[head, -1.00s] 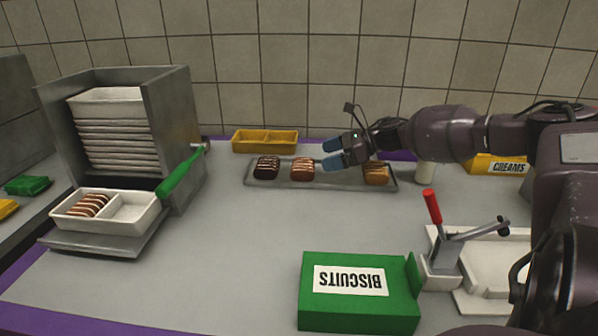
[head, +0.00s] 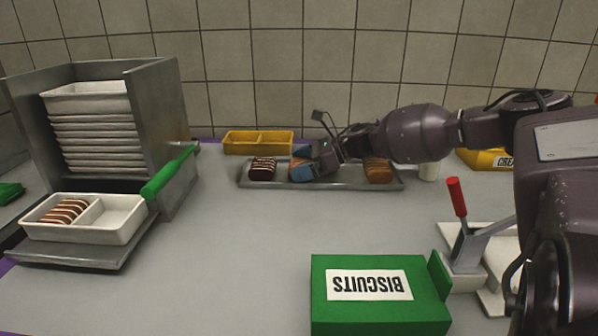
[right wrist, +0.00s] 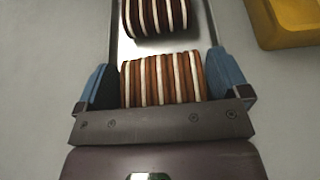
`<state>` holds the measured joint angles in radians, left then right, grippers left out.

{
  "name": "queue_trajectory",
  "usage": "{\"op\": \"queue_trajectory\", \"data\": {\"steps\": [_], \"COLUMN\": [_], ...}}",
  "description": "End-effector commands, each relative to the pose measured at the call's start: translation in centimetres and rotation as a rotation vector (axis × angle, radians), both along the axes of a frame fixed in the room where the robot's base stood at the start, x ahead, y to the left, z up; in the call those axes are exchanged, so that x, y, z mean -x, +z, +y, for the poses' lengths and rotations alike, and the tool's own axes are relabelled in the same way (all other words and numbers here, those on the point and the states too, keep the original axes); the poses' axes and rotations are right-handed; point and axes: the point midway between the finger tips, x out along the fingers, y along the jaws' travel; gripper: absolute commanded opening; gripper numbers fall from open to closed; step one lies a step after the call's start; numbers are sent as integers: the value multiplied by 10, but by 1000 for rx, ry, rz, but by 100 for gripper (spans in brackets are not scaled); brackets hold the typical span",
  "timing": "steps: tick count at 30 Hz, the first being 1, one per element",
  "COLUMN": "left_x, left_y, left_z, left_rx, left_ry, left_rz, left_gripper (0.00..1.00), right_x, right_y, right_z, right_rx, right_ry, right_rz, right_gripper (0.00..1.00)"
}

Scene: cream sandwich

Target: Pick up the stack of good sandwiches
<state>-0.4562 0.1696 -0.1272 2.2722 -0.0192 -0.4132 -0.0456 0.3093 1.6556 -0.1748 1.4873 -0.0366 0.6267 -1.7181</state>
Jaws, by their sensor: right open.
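Three stacks of cream sandwiches stand on a long metal tray (head: 335,184): a dark brown stack (head: 262,167) at left, a mid-brown stack, and a lighter orange-brown stack (head: 377,169) at right. My right gripper (head: 303,170) is at the middle stack and partly hides it in the head view. In the right wrist view, its blue fingers stand open on either side of this brown-and-white stack (right wrist: 162,80); small gaps seem to show beside it. The dark stack (right wrist: 155,17) shows beyond. My left gripper is not in view.
A yellow two-part container (head: 258,143) stands behind the metal tray. A green biscuits box (head: 380,300) and a red-handled lever device (head: 456,197) are at front right. A white two-part tray (head: 118,218) holding sandwiches is at left, below stacked trays (head: 100,135). The middle counter is clear.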

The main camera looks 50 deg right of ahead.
Motion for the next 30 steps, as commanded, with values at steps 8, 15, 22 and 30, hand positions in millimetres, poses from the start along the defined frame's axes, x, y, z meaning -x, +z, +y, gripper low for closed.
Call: {"op": "queue_trajectory", "data": {"steps": [8,15,22,30], "left_x": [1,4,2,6], "left_y": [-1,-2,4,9], "left_z": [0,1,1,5], "left_rx": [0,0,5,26], "left_ry": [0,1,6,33], "left_rz": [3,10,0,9], "left_gripper": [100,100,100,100], "right_x": [0,0,0,1], "right_y": [1,1,20,85], "right_z": [0,0,0,0], "right_rx": [-1,-1,1,3], "right_ry": [0,0,1,2], "right_rz": [-1,-1,-7,-16], "right_gripper": [63,57,57,57]}}
